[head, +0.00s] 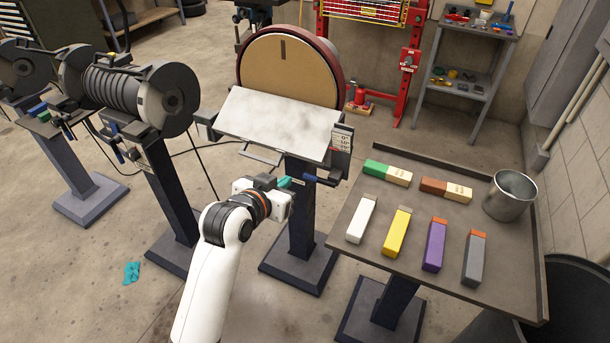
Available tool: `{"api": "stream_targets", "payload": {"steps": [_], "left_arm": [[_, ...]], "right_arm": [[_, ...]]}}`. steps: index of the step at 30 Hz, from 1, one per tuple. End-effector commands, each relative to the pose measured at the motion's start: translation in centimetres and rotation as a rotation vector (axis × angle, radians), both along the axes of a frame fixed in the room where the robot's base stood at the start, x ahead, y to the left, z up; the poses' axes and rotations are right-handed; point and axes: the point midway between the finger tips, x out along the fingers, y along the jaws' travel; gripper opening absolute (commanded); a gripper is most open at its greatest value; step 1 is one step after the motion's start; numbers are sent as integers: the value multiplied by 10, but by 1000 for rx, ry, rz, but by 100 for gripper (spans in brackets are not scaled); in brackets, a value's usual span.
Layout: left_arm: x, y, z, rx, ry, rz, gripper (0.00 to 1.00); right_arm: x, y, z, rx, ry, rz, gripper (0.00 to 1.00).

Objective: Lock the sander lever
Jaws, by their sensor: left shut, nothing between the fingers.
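The disc sander (290,72) stands at the centre, with a tan disc and a pale, tilted work table (280,122) in front of it. A dark lever with a blue part (322,180) sticks out below the right side of that table; I take it to be the sander lever. My left gripper (287,184), with teal at its tip, is shut and empty just left of the lever. I cannot tell whether they touch. The lever's pivot is hard to make out. My right gripper is not in view.
A metal stand (350,245) at the right holds several coloured blocks and a metal bucket (511,194). Grinding machines (130,95) stand at the left. Teal gloves (131,272) lie on the floor. A bent metal bar (260,155) juts out below the work table's front edge.

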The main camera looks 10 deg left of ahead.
Motion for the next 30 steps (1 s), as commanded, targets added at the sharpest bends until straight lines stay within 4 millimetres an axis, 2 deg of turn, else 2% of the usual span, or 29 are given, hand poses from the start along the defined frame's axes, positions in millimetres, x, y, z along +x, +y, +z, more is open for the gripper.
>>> {"api": "stream_targets", "payload": {"steps": [10,14,30], "left_arm": [[0,0,2,-1,-3,-1,0],[7,-3,-1,-2,-2,-1,0],[90,-34,-38,-1,-2,-2,0]], "right_arm": [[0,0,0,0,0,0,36],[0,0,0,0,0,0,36],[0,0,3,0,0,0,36]]}}
